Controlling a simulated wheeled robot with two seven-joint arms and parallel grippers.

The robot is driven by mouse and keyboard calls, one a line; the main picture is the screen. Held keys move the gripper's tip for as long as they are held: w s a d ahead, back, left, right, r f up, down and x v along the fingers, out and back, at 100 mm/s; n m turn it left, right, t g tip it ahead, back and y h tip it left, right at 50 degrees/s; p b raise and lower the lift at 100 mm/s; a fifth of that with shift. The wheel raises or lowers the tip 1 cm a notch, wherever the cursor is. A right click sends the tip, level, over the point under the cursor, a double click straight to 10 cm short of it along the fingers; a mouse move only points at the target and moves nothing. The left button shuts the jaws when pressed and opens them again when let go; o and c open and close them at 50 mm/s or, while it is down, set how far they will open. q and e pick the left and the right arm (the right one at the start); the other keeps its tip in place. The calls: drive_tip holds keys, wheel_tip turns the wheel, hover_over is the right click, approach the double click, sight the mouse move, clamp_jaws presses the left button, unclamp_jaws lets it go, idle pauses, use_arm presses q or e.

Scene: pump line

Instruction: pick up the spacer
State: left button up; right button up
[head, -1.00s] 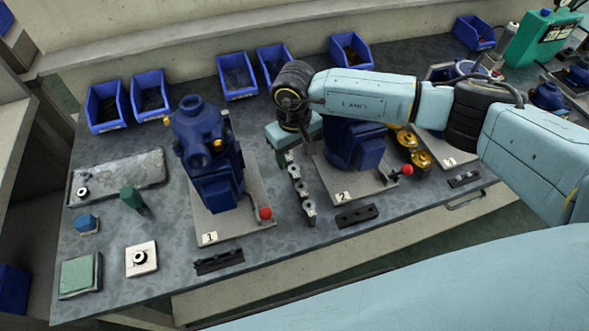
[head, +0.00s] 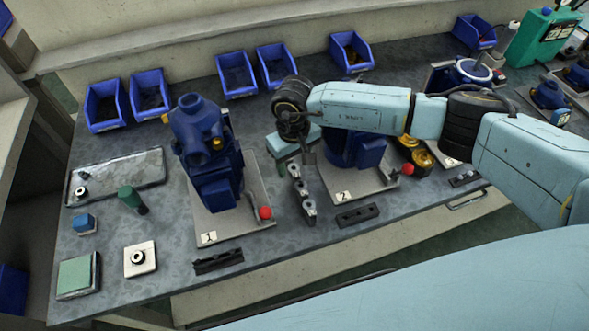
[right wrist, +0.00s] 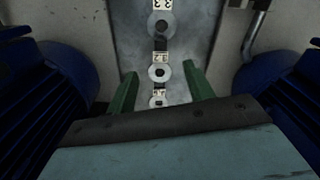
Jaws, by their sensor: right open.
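In the right wrist view, one ring (right wrist: 160,72) lies between the lines of my fingers, another ring (right wrist: 158,102) is nearer the palm, and a third ring (right wrist: 161,25) is farther off. My right gripper (head: 300,163) is over the back end of the rack. Its green fingers (right wrist: 160,87) are apart, with nothing seen held. My left gripper is out of view.
Blue pump 1 (head: 208,150) stands left of the rack and blue pump 2 (head: 345,148) right of it, close to the gripper. Red-knobbed levers (head: 265,212) are at the front. Another ring (head: 138,257) sits on a white plate. Blue bins (head: 237,75) line the back.

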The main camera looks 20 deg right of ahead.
drive_tip(key=shift+f, duration=0.1)
idle(0.4)
drive_tip(key=c, duration=1)
